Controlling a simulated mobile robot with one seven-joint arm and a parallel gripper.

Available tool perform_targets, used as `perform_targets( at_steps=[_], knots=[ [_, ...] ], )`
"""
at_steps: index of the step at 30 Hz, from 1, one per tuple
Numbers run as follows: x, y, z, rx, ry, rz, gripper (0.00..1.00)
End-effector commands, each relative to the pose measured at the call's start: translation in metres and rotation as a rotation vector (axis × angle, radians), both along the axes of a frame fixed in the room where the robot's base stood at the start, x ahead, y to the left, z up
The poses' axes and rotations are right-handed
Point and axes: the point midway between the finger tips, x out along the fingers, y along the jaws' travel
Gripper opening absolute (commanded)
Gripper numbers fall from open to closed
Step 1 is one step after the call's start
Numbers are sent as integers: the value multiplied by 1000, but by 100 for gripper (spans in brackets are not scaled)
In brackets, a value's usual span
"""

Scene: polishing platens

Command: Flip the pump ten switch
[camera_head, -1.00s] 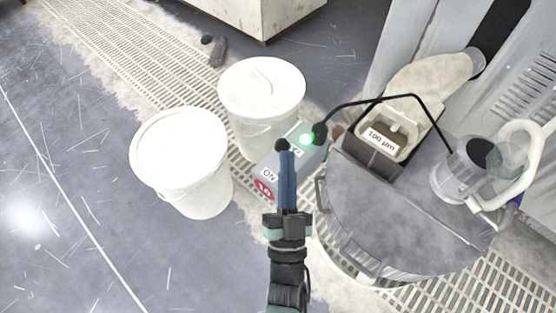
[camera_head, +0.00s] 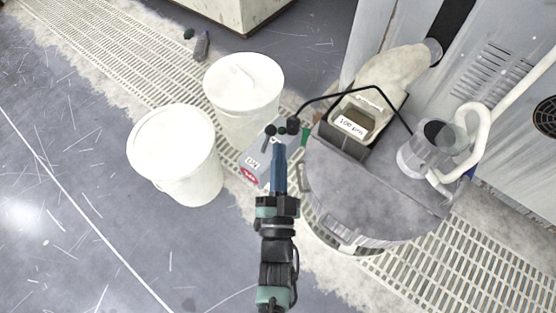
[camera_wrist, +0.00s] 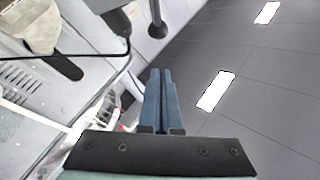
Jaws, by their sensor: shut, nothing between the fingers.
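The grey switch box (camera_head: 268,150) stands on the floor grating between a white bucket and the round grey tank. It has an ON label (camera_head: 252,163) and a red badge marked 10 (camera_head: 249,175). A black ball-ended lever (camera_head: 269,130) stands at its far end, beside a small lamp (camera_head: 282,130) that looks dark green and unlit. My gripper (camera_head: 279,148) is shut and empty, its blue fingers over the box near the lever; contact cannot be told. In the wrist view, the fingers (camera_wrist: 158,72) are together below a black ball-ended rod (camera_wrist: 157,29).
Two lidded white buckets (camera_head: 243,88) (camera_head: 175,150) stand to the left. The grey tank (camera_head: 365,195) stands close on the right, with a black cable (camera_head: 345,92) arching over it to the box. A 100 µm box (camera_head: 352,125) sits on it. Floor at far left is clear.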

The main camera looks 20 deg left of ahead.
Motion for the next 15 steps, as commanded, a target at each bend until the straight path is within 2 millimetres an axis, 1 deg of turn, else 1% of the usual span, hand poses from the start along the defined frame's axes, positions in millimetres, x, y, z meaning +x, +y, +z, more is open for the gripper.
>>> perform_targets(
  at_steps=[3,6,10,12,15],
  knots=[
    [-30,-8,-3,0,6,1,0],
    [-52,-14,-7,0,5,1,0],
    [-74,-20,-11,0,3,1,0],
    [-83,-23,-12,0,3,1,0],
    [-91,-25,-13,1,0,0,0]
  ],
)
